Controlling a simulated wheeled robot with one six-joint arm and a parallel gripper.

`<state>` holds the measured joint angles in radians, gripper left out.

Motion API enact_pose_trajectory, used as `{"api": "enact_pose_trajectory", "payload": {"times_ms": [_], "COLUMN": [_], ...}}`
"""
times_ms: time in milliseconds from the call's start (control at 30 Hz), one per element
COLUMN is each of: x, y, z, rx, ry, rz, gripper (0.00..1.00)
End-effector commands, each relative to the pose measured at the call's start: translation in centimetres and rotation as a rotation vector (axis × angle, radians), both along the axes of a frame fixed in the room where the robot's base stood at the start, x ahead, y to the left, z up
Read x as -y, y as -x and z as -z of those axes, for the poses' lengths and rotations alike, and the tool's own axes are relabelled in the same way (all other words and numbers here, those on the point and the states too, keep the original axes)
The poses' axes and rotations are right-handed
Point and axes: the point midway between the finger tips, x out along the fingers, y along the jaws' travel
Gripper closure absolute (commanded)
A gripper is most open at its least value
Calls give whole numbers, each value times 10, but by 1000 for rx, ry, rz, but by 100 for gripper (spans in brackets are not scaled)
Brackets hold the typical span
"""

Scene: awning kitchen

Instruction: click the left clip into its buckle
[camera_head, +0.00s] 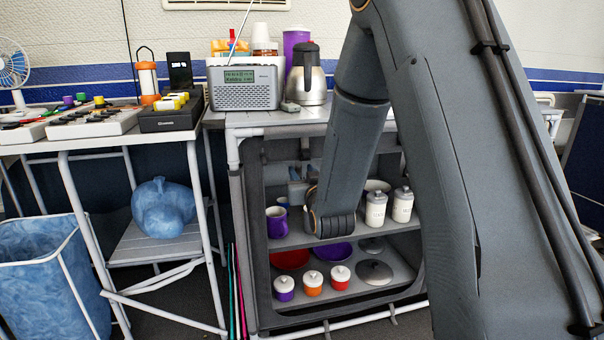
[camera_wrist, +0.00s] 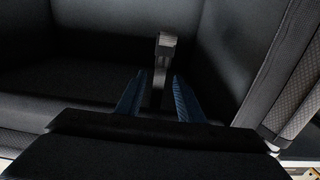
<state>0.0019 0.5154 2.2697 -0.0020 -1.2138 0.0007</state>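In the wrist view, a grey clip or buckle part (camera_wrist: 166,45) stands upright against dark fabric, its wider end at the top. My gripper (camera_wrist: 158,82) has its two blue fingers on either side of the part's narrow lower portion. The fingers are apart, and a dark gap shows at least on the left side of the part. I cannot tell which clip or buckle half this is.
Two white canisters (camera_head: 376,209) stand right of my wrist on the upper shelf. Lidded jars (camera_head: 313,283) and a purple bowl (camera_head: 338,253) sit below. A radio (camera_head: 245,88) and a metal jug (camera_head: 306,80) stand on top. A woven edge (camera_wrist: 295,85) runs along the wrist view's right.

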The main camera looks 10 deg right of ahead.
Motion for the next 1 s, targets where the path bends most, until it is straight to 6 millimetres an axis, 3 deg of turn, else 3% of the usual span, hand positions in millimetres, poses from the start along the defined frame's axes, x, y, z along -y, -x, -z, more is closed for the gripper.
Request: {"api": "enact_pose_trajectory", "payload": {"times_ms": [167, 633, 1000], "x": [0, 0, 0], "y": [5, 71, 78], "z": [0, -1, 0], "rx": [-1, -1, 0], "ry": [0, 0, 0], "rz": [0, 0, 0], "gripper": [66, 66, 66]}}
